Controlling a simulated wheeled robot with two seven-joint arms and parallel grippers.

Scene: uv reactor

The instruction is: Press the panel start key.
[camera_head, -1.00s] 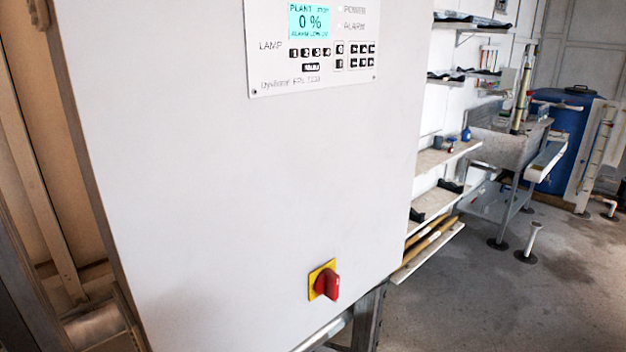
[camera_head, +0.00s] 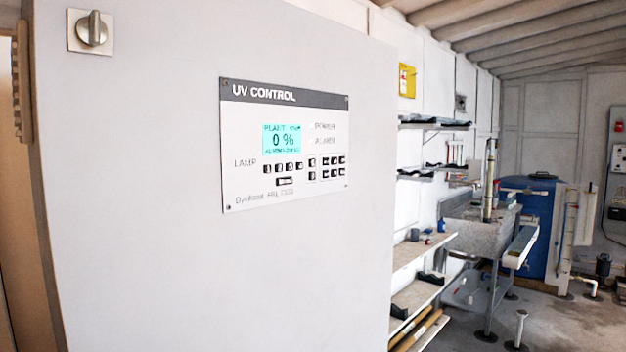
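The UV CONTROL panel (camera_head: 284,145) is a white plate with a dark header on the front of a large pale grey cabinet (camera_head: 140,250). Its lit cyan display (camera_head: 282,139) reads "PLANT" and "0 %", with smaller text too blurred to read fully. Below the display are a row of small black lamp keys (camera_head: 283,168), one wider key (camera_head: 284,181) under them, and a block of black keys (camera_head: 333,167) to the right. The key labels are too small to read, so I cannot tell which is the start key. Neither of my grippers shows.
A silver rotary knob (camera_head: 91,28) sits at the cabinet's upper left. Wall shelves (camera_head: 425,250), a grey sink (camera_head: 478,232) and a blue barrel (camera_head: 530,205) stand to the right, beyond the cabinet. Nothing shows in front of the panel.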

